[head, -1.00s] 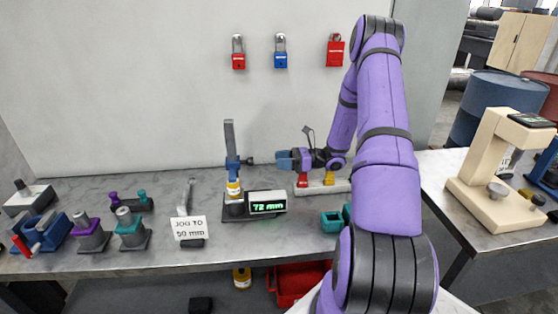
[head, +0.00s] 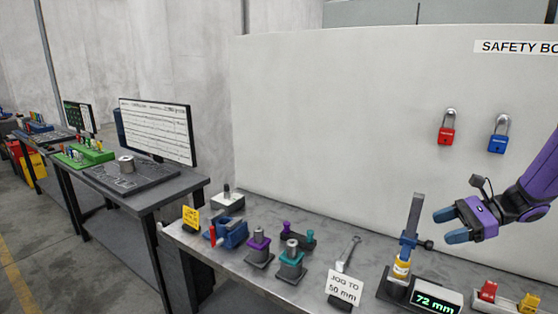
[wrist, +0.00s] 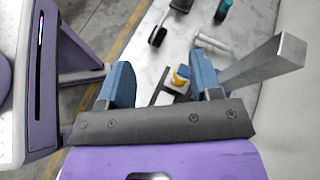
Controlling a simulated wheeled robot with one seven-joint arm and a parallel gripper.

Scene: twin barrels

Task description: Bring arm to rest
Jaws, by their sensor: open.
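My purple arm reaches in from the right edge of the head view. My gripper (head: 449,226) has blue fingertips that stand apart, with nothing between them. It hangs in the air above the bench, just right of the upright grey post (head: 414,218) of a height gauge. The gauge carries a blue slider and a yellow-banded part (head: 401,268), and its display (head: 437,301) reads 72 mm. In the wrist view my gripper (wrist: 161,75) is also open. The grey post (wrist: 265,62) rises just right of the right finger, and the yellow part (wrist: 181,76) shows below between the fingers.
A "JOG TO 50 mm" card (head: 344,288) stands left of the gauge. Purple (head: 258,246) and teal (head: 291,259) fixtures and a blue vise (head: 230,232) stand farther left. Red (head: 487,291) and yellow blocks sit below the gripper. Padlocks (head: 446,129) hang on the wall panel.

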